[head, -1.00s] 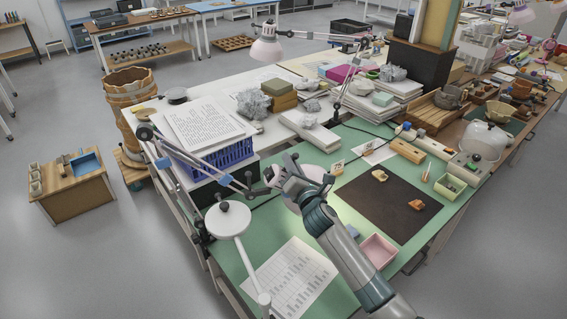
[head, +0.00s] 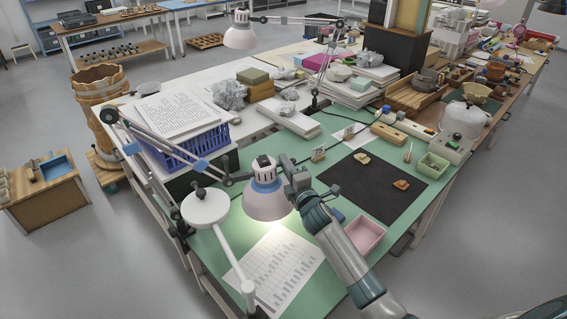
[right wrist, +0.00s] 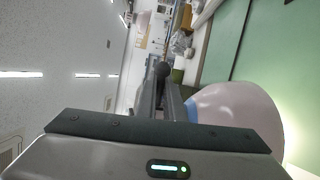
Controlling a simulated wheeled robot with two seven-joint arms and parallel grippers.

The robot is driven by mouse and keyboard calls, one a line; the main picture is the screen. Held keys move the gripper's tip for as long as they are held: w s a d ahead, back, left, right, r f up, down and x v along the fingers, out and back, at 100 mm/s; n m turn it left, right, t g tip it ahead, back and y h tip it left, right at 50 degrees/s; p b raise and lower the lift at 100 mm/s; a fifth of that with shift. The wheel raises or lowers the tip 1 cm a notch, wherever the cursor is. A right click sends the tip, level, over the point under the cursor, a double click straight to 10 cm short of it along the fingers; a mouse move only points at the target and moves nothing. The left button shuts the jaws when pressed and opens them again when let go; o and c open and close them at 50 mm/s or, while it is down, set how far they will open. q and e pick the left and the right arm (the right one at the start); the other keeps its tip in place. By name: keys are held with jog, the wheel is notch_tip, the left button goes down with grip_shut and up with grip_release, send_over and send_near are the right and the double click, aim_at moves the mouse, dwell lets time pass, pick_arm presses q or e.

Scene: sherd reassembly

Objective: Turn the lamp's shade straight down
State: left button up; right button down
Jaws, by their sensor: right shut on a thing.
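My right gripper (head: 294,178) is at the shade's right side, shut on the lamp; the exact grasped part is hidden. In the right wrist view the shade (right wrist: 238,108) is right of the fingers (right wrist: 165,98). My left gripper is not in view.
A printed sheet (head: 275,268) lies under the light. A white round-headed stand (head: 206,207) is close on the left. A pink tray (head: 364,235) and a dark mat (head: 385,195) with sherds lie to the right. A blue crate (head: 190,150) of papers stands behind.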

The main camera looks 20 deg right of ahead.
jog(key=shift+f+m, duration=0.3)
jog(key=shift+f, duration=0.1)
jog(key=c, duration=1.9)
grip_release()
jog(key=shift+o, duration=0.2)
jog(key=shift+s, duration=0.1)
